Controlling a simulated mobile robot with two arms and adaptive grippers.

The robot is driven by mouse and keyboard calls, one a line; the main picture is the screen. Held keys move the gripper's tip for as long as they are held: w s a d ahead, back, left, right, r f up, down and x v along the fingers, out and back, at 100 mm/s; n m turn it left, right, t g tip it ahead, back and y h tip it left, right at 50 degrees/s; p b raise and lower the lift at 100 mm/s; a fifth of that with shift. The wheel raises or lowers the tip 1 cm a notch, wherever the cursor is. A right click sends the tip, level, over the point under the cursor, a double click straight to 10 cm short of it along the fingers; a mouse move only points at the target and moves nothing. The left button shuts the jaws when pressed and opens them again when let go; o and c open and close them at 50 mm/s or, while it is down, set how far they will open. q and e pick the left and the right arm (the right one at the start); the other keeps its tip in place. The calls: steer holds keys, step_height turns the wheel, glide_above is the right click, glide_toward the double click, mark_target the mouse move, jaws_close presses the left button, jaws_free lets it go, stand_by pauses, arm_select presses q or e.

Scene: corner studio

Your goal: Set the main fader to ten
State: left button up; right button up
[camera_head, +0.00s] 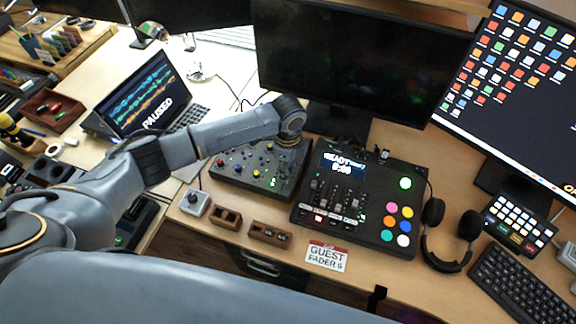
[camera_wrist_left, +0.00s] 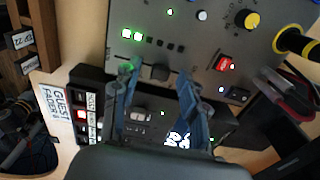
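The grey control panel (camera_head: 258,168) lies on the desk left of the black mixer (camera_head: 375,225). It also fills the upper part of the left wrist view (camera_wrist_left: 185,45), with lit green squares, a yellow-capped knob and a red switch. My left wrist is over its far right corner in the head view, and hides most of the left gripper (camera_head: 289,141). In the left wrist view the left gripper (camera_wrist_left: 156,75) has its two blue fingers apart, with a dark cap (camera_wrist_left: 155,71) between the tips. Contact and the fader's scale cannot be made out. My right gripper is not in view.
The black mixer has several small faders and a "READY 0:00" display. A "GUEST FADER 6" card (camera_head: 327,257), wooden blocks (camera_head: 270,235) and a small grey knob box (camera_head: 195,202) lie in front. Headphones (camera_head: 452,235) lie right; a monitor (camera_head: 360,65) stands behind.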

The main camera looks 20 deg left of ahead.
arm_select(q)
jaws_close()
steer(key=shift+w+b, duration=0.45)
steer(key=shift+w, duration=0.85)
steer(key=shift+r, duration=0.1)
steer(key=shift+c, duration=0.5)
jaws_free()
steer(key=shift+o, duration=0.8)
steer(key=shift+r, duration=0.2)
step_height(320, 180, up, 11)
steer(key=shift+r, duration=0.2)
